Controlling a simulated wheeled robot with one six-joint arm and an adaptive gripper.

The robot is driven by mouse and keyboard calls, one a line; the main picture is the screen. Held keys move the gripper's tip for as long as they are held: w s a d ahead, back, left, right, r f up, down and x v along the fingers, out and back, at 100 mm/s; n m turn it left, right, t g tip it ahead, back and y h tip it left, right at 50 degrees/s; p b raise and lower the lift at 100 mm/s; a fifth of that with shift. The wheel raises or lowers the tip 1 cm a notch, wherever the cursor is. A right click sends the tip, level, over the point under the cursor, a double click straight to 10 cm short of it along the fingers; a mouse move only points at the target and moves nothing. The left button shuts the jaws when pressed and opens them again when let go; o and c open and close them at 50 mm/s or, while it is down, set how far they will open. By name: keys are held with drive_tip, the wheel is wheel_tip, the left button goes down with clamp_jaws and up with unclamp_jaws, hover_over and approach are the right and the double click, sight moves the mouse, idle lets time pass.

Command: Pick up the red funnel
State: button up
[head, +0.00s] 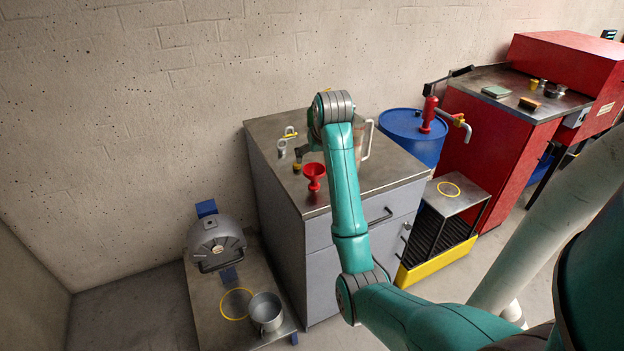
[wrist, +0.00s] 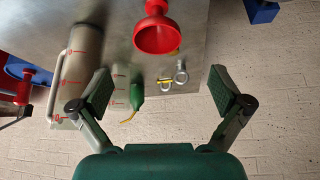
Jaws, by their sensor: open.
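The red funnel (head: 314,175) stands on the metal top of the grey cabinet (head: 255,135), near its front left part, with its wide mouth up. In the wrist view the red funnel (wrist: 160,30) is at the top middle, beyond the fingertips and not between them. My gripper (wrist: 165,92) is open and empty, its two fingers spread wide over the cabinet top. In the head view the gripper is mostly hidden behind my arm.
Near the funnel are a green oil bottle (wrist: 137,95), metal shackles (wrist: 181,74) and a clear measuring jug (wrist: 80,70). A blue drum (head: 408,128) with a red pump stands right of the cabinet. A metal bucket (head: 266,312) stands on a low platform at left.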

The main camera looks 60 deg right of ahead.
sight(314, 169)
drive_tip(key=x, duration=1)
drive_tip(key=shift+d+f, duration=0.15)
drive_tip(key=shift+d, duration=0.15)
drive_tip(key=c, duration=1.3)
